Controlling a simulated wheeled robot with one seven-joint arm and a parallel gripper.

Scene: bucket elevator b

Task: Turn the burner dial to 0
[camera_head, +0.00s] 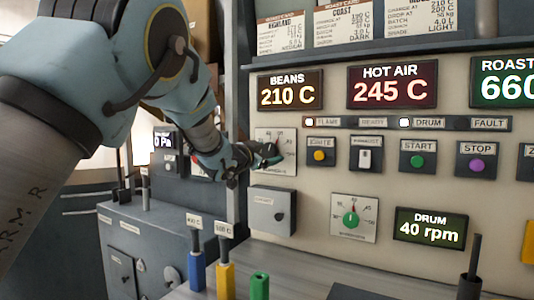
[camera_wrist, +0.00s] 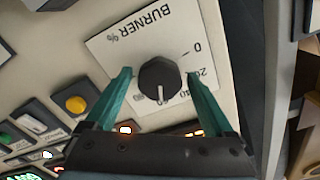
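The burner dial (camera_wrist: 160,76) is a round black knob on a white plate (camera_wrist: 118,48) marked "BURNER %". The plate appears upside down in the wrist view. My gripper (camera_wrist: 158,72) is open, with one teal finger on each side of the knob. Gaps show between fingers and knob in this view; I cannot tell how deep the fingertips reach.
Right of the burner plate are an ignite button (camera_head: 319,156), a rocker switch (camera_head: 365,156) and a start button (camera_head: 417,160). A grey box (camera_head: 272,210) sits below it, and a green dial (camera_head: 351,219) lower right. Coloured handles (camera_head: 226,270) stand in front.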

